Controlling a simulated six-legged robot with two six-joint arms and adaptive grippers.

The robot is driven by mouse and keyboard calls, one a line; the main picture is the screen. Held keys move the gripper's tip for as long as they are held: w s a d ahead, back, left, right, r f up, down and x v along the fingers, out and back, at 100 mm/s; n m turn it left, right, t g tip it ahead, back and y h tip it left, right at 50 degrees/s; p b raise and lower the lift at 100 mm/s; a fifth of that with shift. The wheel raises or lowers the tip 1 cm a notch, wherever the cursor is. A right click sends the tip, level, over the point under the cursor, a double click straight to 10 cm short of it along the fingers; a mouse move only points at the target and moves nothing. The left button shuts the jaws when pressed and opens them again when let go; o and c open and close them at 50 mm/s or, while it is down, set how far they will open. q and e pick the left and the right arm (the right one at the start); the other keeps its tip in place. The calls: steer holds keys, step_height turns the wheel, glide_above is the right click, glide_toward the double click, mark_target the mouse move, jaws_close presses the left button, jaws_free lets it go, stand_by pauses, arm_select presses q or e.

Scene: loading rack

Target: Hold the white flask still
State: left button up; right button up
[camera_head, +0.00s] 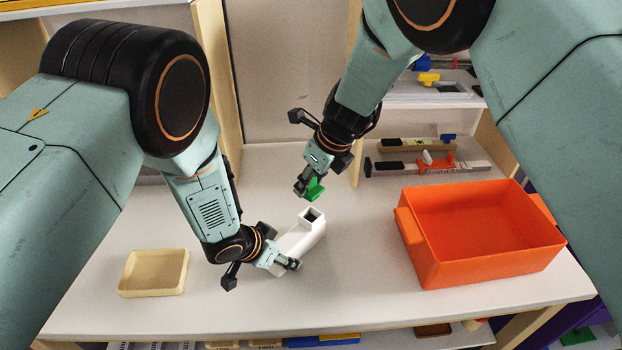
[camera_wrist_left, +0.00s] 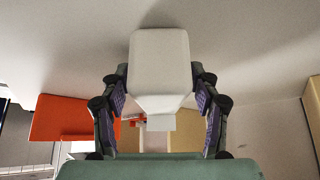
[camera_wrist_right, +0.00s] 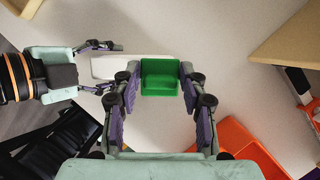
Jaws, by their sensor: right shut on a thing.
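The white flask (camera_head: 305,234) is at the middle of the table, with its dark square opening facing up toward the head camera. My left gripper (camera_head: 282,262) is at its lower end. In the left wrist view the flask (camera_wrist_left: 160,62) sits between the two fingers, with narrow gaps on both sides; the jaws look open around it. My right gripper (camera_head: 308,187) is shut on a green piece (camera_head: 316,190), which is apart from the flask and just beyond its opening. The green piece (camera_wrist_right: 160,77) fills the jaws in the right wrist view, where the flask (camera_wrist_right: 112,67) is partly hidden.
An orange bin (camera_head: 480,270) stands at the right of the table and looks empty. A shallow cream tray (camera_head: 154,290) lies at the left. Shelves behind at right hold tools (camera_head: 430,166) and small parts. The front of the table is clear.

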arm_select(q)
steer(key=shift+o, duration=0.7)
steer(key=shift+r, duration=0.1)
steer(key=v, duration=1.2)
steer(key=shift+s+a, duration=0.1)
steer(key=shift+a, duration=0.05)
